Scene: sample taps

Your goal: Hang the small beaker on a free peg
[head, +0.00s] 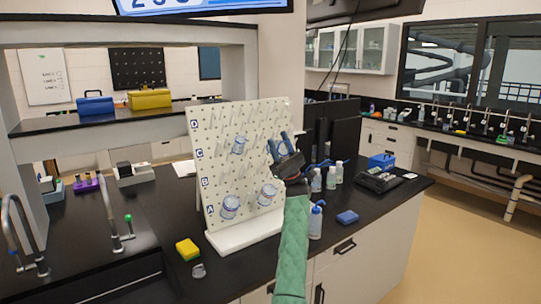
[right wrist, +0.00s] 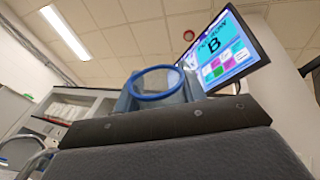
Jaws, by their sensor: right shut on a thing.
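My right gripper (head: 277,150) is at the right side of the white pegboard (head: 217,120). It is shut on a small clear beaker with a blue rim (right wrist: 157,84), seen between the fingers in the right wrist view. In the head view the held beaker is hard to make out against the gripper. Three beakers hang on the board: one higher up (head: 239,146), one at lower left (head: 229,206) and one at lower right (head: 267,195). Many other pegs look bare. Row letters A to D run up the board's left edge. My left gripper is not in view.
A screen (right wrist: 222,55) reads "Peg row B". A yellow sponge (head: 187,249) lies in front of the board. Several bottles, including one with a blue cap (head: 315,223), stand right of it near my arm. A blue block (head: 347,217) lies near the counter edge.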

